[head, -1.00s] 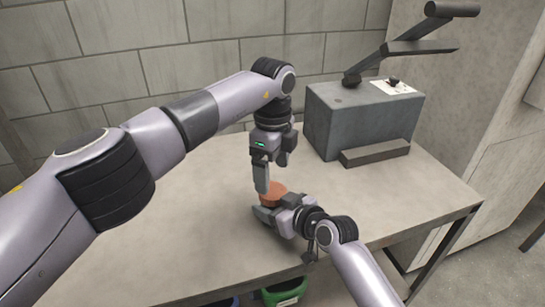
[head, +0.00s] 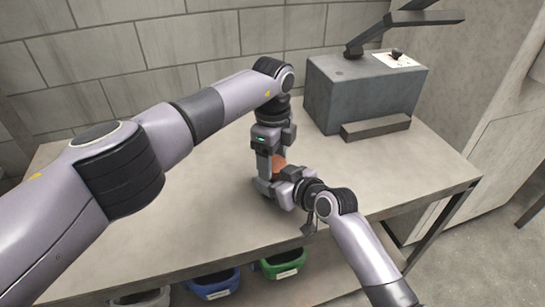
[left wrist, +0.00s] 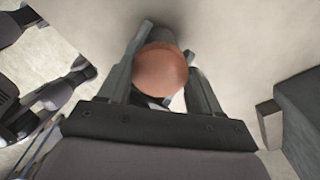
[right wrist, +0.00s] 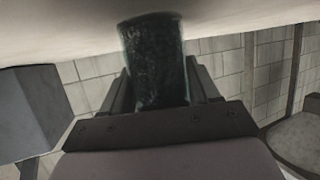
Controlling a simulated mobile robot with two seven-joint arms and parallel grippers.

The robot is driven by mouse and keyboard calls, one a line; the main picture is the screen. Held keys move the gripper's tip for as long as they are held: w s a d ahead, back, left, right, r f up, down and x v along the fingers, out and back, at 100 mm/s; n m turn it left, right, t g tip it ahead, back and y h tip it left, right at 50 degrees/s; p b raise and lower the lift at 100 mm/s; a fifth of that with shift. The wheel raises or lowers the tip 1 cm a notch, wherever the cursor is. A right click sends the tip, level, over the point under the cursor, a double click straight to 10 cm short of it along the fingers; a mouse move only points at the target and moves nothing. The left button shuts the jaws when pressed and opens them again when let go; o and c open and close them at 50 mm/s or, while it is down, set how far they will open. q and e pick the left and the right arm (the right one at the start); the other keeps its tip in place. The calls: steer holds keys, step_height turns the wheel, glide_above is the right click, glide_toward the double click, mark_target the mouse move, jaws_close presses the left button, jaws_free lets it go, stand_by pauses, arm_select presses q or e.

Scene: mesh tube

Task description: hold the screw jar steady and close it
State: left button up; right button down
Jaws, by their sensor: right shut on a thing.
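The jar's round copper-coloured lid (head: 280,160) shows partly between the left gripper's fingers in the head view. In the left wrist view the lid (left wrist: 160,69) sits between the left fingers, seen from above. The left gripper (head: 270,174) points down over the jar, its fingers apart on either side of the lid; firm contact is not visible. The right gripper (right wrist: 157,85) is shut on the dark, greenish jar body (right wrist: 155,62) from the side. In the head view the grippers hide most of the jar. The join of lid and jar is hidden.
The jar stands near the front of a grey table (head: 130,220). A grey box (head: 360,90) with a lever arm and a low ledge (head: 376,127) stands at the back right. Blue (head: 214,285) and green (head: 284,262) bins sit below the front edge. The table's left is clear.

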arm_select(q)
steer(key=m, duration=0.5)
steer(key=shift+m, duration=0.4)
steer(key=m, duration=0.7)
steer(key=o, duration=1.2)
steer(key=shift+r, duration=2.25)
steer(key=shift+c, duration=0.4)
